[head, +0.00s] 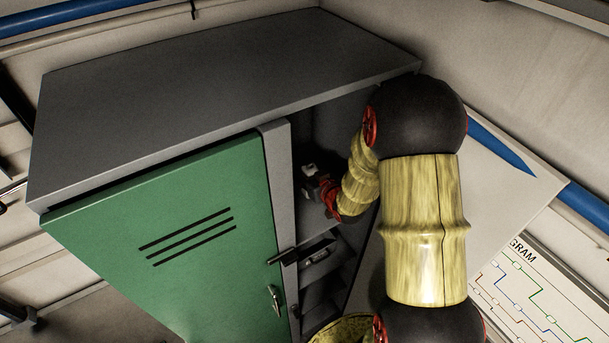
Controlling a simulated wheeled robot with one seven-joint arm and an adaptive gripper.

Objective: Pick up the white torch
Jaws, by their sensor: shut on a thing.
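My gripper (317,186) reaches into the open right side of a grey metal locker (220,70). It is shut on a small white thing (309,169), which appears to be the white torch. Only a little of the white torch shows at the fingertips, above the upper shelf (312,217). The fingers are small and dark in the head view, and shadow hides much of the grip.
The locker's green left door (170,240) is shut. The open grey right door (510,190) stands beside my arm. Below the upper shelf are lower shelves with a grey bin-like thing (318,252). A narrow upright edge (279,185) borders the opening on the left.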

